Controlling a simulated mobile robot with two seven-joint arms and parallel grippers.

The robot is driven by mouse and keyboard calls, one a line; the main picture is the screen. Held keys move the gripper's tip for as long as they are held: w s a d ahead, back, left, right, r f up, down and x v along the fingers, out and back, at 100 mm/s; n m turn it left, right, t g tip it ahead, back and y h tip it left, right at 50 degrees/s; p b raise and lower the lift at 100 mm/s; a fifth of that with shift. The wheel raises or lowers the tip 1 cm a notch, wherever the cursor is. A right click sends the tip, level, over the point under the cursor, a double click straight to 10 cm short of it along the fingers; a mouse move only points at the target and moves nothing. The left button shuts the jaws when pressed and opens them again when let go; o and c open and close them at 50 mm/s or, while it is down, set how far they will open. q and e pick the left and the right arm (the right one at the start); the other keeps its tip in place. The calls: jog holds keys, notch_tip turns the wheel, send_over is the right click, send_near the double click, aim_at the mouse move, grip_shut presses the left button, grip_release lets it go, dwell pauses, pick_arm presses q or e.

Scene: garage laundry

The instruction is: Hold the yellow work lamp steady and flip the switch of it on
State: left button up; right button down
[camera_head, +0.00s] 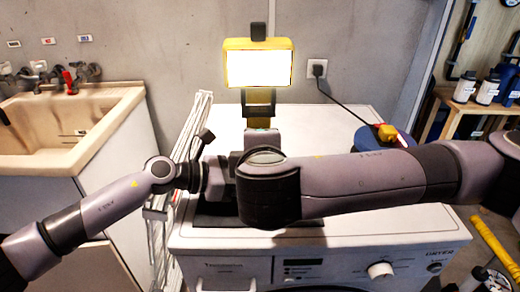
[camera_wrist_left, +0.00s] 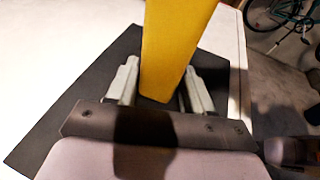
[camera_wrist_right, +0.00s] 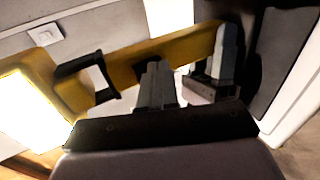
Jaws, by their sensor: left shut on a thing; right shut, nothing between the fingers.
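The yellow work lamp (camera_head: 231,46) stands upright on the dryer, and its panel glows bright white. In the left wrist view, its yellow post (camera_wrist_left: 172,45) rises between the two fingers of my left gripper (camera_wrist_left: 160,88), which is shut on it low down. My right gripper (camera_wrist_right: 157,75) is shut and empty, with its fingertips close against the post; I cannot tell whether they touch. The lamp's black handle (camera_wrist_right: 84,66) and lit head show left of it. The switch cannot be made out, and my right wrist hides the lower lamp in the head view.
A dark mat (camera_wrist_left: 60,120) lies under the lamp on the white dryer (camera_head: 345,245). A drying rack (camera_head: 190,130) and a sink (camera_head: 60,145) are at left. A cable runs from the wall socket (camera_head: 317,68) to a blue reel (camera_head: 368,140) at right. Bottles (camera_head: 488,88) stand beyond.

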jog(key=shift+w+r, duration=0.1)
jog(key=shift+r, duration=0.75)
jog(key=v, duration=1.4)
jog(key=shift+f, duration=0.2)
jog(key=shift+s+d+f, duration=0.15)
jog(key=shift+s+f, duration=0.15)
jog(key=shift+f, duration=0.3)
